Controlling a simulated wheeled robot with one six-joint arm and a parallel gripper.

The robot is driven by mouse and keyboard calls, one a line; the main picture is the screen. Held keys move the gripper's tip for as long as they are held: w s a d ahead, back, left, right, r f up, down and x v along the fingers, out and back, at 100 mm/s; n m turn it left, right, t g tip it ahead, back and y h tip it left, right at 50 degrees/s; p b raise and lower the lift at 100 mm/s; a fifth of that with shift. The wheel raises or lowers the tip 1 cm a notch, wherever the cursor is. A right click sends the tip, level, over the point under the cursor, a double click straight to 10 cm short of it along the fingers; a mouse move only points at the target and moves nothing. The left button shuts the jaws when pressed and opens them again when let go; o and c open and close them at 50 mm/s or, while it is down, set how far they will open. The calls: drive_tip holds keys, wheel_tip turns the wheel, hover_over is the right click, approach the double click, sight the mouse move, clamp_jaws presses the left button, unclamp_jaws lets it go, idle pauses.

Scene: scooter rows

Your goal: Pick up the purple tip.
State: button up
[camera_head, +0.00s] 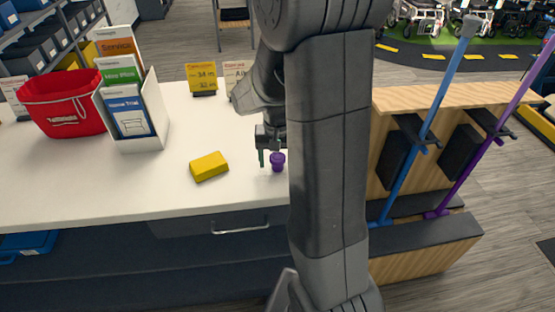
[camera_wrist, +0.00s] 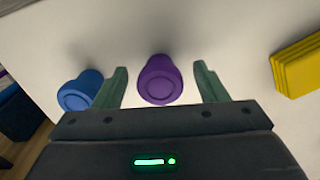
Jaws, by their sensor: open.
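The purple tip (camera_head: 278,161) stands on the white counter, to the right of a yellow block. In the wrist view the purple tip (camera_wrist: 160,80) lies between the two green fingers of my gripper (camera_wrist: 160,84), with a gap on each side. My gripper (camera_head: 268,158) is open and holds nothing. In the head view my arm hides part of the counter to the right of the tip. A blue tip (camera_wrist: 80,91) stands just outside the left finger in the wrist view; it is hidden in the head view.
The yellow block (camera_head: 209,166) lies left of the purple tip. A leaflet holder (camera_head: 150,133), a red basket (camera_head: 60,104) and small signs (camera_head: 202,78) stand farther back. At right, a wooden rack (camera_head: 420,262) holds a blue cane (camera_head: 425,125) and a purple cane (camera_head: 500,125).

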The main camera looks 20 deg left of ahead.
drive_tip(key=c, duration=1.1)
drive_tip(key=shift+o, duration=0.2)
drive_tip(key=shift+r, duration=0.1)
